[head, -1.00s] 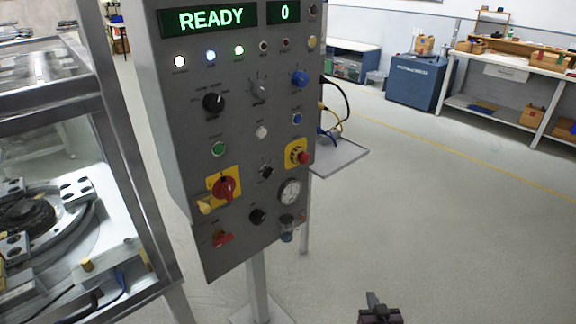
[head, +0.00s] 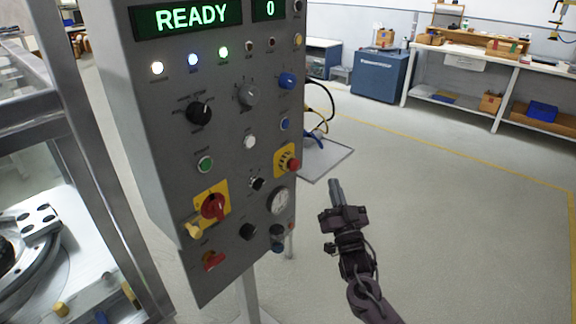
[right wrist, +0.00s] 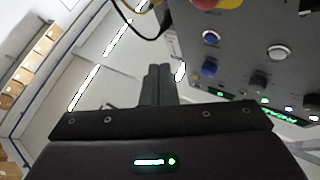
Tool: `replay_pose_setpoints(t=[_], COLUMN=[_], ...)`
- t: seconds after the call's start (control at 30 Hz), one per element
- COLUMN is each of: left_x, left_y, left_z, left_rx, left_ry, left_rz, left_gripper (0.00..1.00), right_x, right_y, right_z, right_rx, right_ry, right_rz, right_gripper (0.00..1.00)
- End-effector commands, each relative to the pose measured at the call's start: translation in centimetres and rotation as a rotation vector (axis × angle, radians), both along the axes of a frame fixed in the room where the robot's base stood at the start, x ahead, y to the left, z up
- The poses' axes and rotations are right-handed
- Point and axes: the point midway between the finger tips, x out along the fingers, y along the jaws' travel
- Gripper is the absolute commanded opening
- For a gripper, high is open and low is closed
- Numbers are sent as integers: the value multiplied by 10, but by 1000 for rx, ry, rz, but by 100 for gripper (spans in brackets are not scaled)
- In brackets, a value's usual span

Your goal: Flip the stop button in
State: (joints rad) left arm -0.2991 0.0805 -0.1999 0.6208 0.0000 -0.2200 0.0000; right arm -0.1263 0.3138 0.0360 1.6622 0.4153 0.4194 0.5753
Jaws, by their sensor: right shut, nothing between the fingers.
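The grey control panel (head: 225,110) stands upright at centre left in the head view. A red mushroom button (head: 293,165) sits on a yellow plate near its right edge and looks like the stop button. Red and yellow also show at the top of the right wrist view (right wrist: 204,4), cut off by the frame edge. My right gripper (head: 335,183) is shut and empty, right of the panel and a little below that button, apart from it. Its closed fingers also show in the right wrist view (right wrist: 159,72). My left gripper is not in view.
A red rotary switch (head: 214,206) on yellow, a red control (head: 213,261) and a gauge (head: 278,200) are on the panel. A small shelf (head: 325,163) juts out behind its right edge. A metal-framed machine (head: 100,180) stands left. The floor at right is clear.

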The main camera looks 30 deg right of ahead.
Motion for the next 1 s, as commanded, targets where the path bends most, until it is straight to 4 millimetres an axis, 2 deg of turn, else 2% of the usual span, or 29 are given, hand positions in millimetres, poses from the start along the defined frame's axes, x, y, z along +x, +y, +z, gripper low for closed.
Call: replay_pose_setpoints(t=[0.3,0.47,1.0], left_x=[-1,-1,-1], left_y=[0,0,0], left_z=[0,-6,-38], left_rx=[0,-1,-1], left_ry=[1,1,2], left_rz=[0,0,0], left_gripper=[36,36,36], right_x=[1,9,72], right_y=[0,3,29], right_z=[0,-2,-3], right_rx=[0,1,2], right_ry=[0,0,1], right_rz=[0,0,0], right_gripper=[0,0,0])
